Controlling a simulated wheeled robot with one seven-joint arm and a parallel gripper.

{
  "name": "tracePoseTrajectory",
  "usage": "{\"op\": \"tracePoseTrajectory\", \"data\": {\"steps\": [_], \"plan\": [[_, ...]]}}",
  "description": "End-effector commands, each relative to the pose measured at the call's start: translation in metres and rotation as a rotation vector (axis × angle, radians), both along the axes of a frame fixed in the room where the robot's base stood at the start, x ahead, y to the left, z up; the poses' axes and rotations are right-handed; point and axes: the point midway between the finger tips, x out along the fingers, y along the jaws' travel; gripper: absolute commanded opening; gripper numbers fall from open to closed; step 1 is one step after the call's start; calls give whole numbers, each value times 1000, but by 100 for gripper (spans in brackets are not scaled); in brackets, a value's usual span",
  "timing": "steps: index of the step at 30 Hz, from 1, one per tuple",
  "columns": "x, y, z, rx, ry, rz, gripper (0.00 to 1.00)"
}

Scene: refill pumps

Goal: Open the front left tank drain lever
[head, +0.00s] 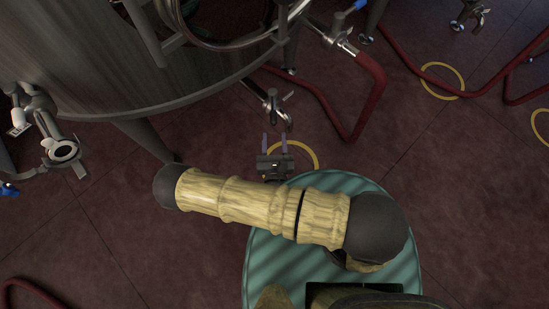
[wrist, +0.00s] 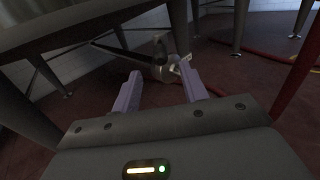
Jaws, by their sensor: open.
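A large metal tank (head: 150,75) fills the upper left of the head view. A drain valve (head: 271,101) with a short metal lever (head: 287,97) sticks out under its right edge. My gripper (head: 275,140) is open, its two purple fingers pointing at the valve from just below it in the picture. In the wrist view the valve (wrist: 158,62) shows ahead, between and beyond the fingertips, with a light lever part (wrist: 178,66) near the right fingertip. I see no clear grip on it. Whether the right finger touches the lever cannot be told.
A round pipe fitting (head: 63,151) hangs at the left of the tank. A tank leg (head: 145,138) stands left of my gripper. A red hose (head: 372,95) and yellow floor rings (head: 442,80) lie to the right. The floor between is mostly clear.

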Motion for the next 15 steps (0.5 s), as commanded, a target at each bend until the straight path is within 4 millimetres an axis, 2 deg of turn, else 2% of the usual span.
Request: {"op": "tracePoseTrajectory", "data": {"steps": [3, 9, 15], "plan": [[-25, -1, 1, -3, 2, 4, 43], [-58, -4, 1, -1, 0, 3, 43], [-70, -5, 0, -1, -1, 1, 43]]}}
